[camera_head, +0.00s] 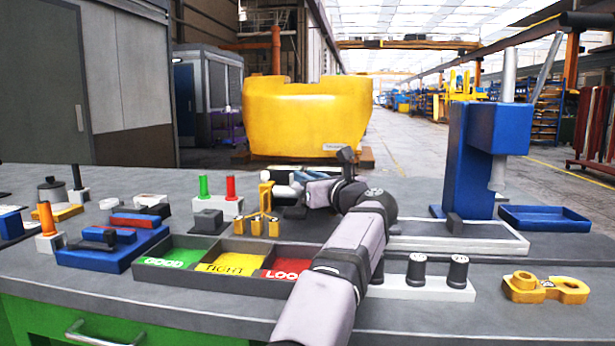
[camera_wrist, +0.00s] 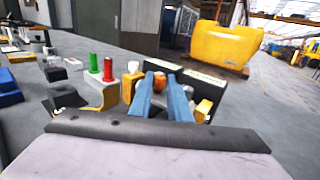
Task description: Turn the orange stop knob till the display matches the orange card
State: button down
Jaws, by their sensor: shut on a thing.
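My gripper (camera_wrist: 161,84) shows in the wrist view as two blue fingers, closed around an orange knob (camera_wrist: 159,79) partly hidden between them. Just behind stand two dark panels with pale faces, a left one (camera_wrist: 164,67) and a right one (camera_wrist: 206,81); I cannot read them or tell which is the display and which the card. In the head view a dark-framed pale panel (camera_head: 283,174) shows left of my wrist. There, my own arm hides the fingers and the knob.
Green (camera_head: 203,187) and red (camera_head: 230,188) pegs and a yellow stand (camera_head: 265,200) are close on the left. A tray with green, yellow and red compartments (camera_head: 141,262) lies in front. A blue press (camera_head: 463,150) stands right. The right front counter holds a yellow fixture (camera_head: 543,290).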

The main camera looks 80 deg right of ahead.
jog(key=shift+f, duration=0.2)
jog(key=c, duration=1.7)
grip_release()
jog(key=shift+o, duration=0.2)
jog(key=shift+r, duration=0.15)
jog(key=shift+s+r, duration=0.1)
jog(key=shift+g+b, duration=0.3)
jog(key=shift+b, duration=0.05)
